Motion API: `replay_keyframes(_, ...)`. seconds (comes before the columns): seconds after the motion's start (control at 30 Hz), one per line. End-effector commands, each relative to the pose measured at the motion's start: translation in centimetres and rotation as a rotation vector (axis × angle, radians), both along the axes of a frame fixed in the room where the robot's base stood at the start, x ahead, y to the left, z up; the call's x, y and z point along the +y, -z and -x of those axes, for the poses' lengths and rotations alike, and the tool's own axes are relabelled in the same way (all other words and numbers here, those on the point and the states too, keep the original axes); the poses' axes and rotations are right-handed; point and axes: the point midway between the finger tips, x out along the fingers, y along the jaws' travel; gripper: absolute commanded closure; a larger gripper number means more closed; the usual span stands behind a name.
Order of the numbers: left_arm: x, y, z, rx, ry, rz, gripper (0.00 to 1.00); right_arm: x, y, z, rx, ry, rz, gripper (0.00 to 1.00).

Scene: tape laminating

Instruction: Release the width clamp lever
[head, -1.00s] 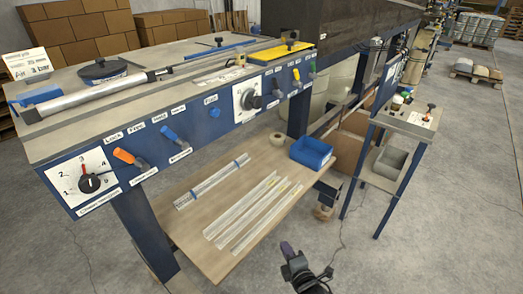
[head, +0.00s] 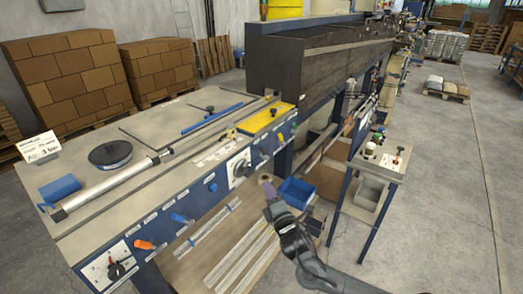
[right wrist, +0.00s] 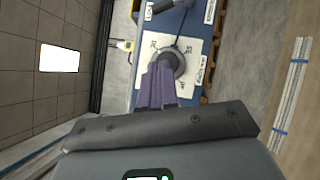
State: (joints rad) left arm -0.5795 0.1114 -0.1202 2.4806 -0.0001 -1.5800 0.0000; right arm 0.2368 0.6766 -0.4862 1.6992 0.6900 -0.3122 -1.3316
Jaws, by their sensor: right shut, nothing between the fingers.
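No readable label marks the width clamp lever, so I cannot tell which handle it is. A black-knobbed handle (head: 209,109) stands on the machine top, and another (head: 274,112) on the yellow plate. My right gripper (head: 267,183) is shut and empty, in front of the panel near the black rotary knob (head: 239,169). In the right wrist view its purple fingers (right wrist: 158,82) overlap a dark knob (right wrist: 170,62) on a white plate; contact is unclear. My left gripper is out of view.
A blue bin (head: 297,192) and clear strips (head: 240,258) lie on the lower shelf. A small side stand (head: 380,158) is to the right. A long tube (head: 110,190), a black disc (head: 110,154) and a blue block (head: 60,189) occupy the machine top.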

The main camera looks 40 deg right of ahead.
Motion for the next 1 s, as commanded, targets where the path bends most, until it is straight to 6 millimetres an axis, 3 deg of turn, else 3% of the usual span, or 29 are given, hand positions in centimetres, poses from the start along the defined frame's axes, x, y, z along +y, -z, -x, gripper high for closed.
replay_keyframes(0.57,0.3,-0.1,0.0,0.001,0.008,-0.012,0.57,-0.1,-0.8,-0.5,-0.008,0.000,-0.001,1.00)
replay_keyframes(0.77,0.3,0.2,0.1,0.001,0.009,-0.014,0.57,-0.7,-1.1,-2.5,-0.009,0.001,-0.001,1.00)
replay_keyframes(1.0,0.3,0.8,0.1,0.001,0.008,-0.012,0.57,-1.9,-1.9,-6.7,-0.009,0.002,-0.001,1.00)
